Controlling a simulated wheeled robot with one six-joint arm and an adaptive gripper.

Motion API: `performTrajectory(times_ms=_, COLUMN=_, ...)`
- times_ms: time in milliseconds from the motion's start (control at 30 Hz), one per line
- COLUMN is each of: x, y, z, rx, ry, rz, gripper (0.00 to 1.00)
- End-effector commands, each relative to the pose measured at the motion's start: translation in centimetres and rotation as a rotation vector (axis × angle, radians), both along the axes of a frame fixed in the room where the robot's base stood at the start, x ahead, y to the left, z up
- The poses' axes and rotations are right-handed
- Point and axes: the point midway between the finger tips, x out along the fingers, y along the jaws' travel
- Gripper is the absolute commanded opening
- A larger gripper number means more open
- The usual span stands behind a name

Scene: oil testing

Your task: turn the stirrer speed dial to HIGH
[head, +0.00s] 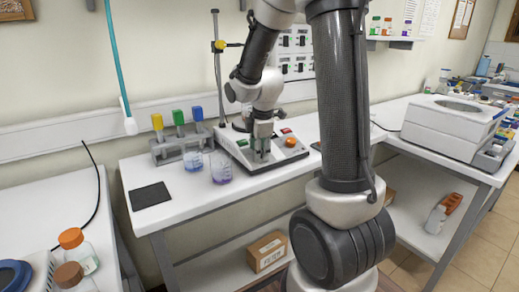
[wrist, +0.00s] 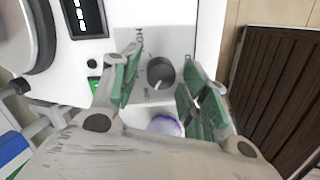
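The stirrer (head: 238,148) is a white unit on the bench, with my gripper (head: 262,150) pointing down over its front panel. In the wrist view the round grey speed dial (wrist: 160,72) has a white pointer mark, which points toward the bottom of the picture. My gripper (wrist: 159,75) is open, with one green-padded finger on each side of the dial. A gap shows on the left side; I cannot tell if the right finger touches. Dark lettering shows above the dial near the left finger, too partly seen to read surely. My gripper hides the dial in the head view.
A beaker with purple liquid (head: 221,168) stands just left of the stirrer; another beaker (head: 193,159) is beside it. A rack (head: 165,154) with blue, green and yellow-topped tubes stands behind. A dark mat (head: 150,195) lies at left. A white machine (head: 455,125) is on the right bench.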

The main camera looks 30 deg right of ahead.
Motion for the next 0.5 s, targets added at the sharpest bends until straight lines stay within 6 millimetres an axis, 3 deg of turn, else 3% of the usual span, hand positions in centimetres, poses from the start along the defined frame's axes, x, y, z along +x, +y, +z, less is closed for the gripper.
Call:
performTrajectory(times_ms=33, x=0.00, y=0.00, z=0.01, rx=0.000, ry=0.000, rz=0.000, gripper=0.31)
performTrajectory(times_ms=200, x=-0.01, y=0.00, z=0.02, rx=0.000, ry=0.000, rz=0.000, gripper=0.03)
performTrajectory(times_ms=500, x=0.02, y=-0.01, z=0.04, rx=0.010, ry=0.000, rz=-0.028, gripper=0.03)
